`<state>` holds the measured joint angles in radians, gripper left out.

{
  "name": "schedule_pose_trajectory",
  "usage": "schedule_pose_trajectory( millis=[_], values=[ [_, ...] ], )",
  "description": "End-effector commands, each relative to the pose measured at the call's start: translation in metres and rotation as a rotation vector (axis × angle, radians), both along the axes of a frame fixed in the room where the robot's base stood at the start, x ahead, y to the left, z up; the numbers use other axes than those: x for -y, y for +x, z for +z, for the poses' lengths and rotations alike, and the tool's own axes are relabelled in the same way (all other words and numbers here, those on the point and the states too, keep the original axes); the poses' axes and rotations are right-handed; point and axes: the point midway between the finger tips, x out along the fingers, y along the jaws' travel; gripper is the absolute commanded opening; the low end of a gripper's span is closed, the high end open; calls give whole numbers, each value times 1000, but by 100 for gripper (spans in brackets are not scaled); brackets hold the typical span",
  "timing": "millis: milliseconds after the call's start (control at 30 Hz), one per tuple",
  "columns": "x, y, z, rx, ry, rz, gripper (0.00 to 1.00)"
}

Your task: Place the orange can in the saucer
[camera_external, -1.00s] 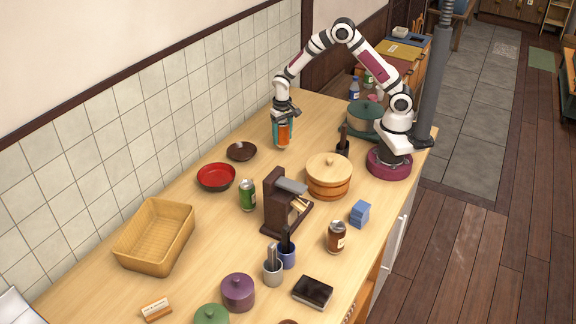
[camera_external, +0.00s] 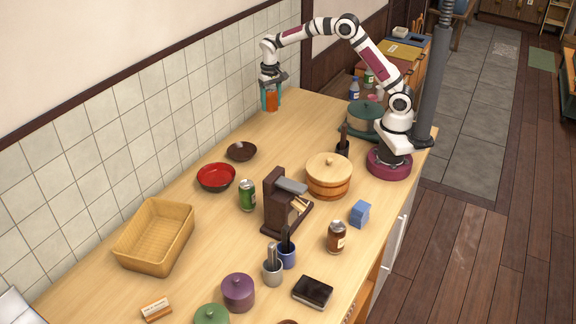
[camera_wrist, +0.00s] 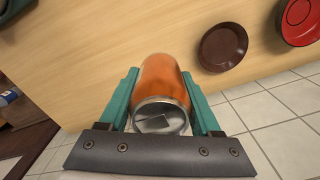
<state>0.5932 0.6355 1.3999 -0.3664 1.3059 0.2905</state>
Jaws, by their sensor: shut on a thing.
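The orange can (camera_external: 270,98) is held between the teal fingers of my gripper (camera_external: 271,100), raised above the back end of the counter near the tiled wall. In the wrist view the orange can (camera_wrist: 163,86) lies between both fingers of my gripper (camera_wrist: 164,95), its metal end toward the camera. The saucer is a small dark brown dish (camera_external: 241,152) on the counter, in front of and to the left of the can in the external view. The brown saucer (camera_wrist: 223,47) also shows in the wrist view, right of the can, and looks empty there.
A red bowl (camera_external: 216,178) sits beside the saucer. A wicker basket (camera_external: 155,236) is at left. The counter between saucer and gripper is clear.

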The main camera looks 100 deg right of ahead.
Motion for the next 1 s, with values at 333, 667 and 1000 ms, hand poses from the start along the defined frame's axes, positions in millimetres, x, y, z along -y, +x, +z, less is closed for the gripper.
schedule_pose_trajectory(
  millis=[333, 667, 1000],
  values=[
    [-51, 76, -41, 0, 1, -4, 12],
    [-77, 109, -86, -2, 2, -9, 12],
    [-77, 109, -106, 2, 0, -9, 12]
  ],
)
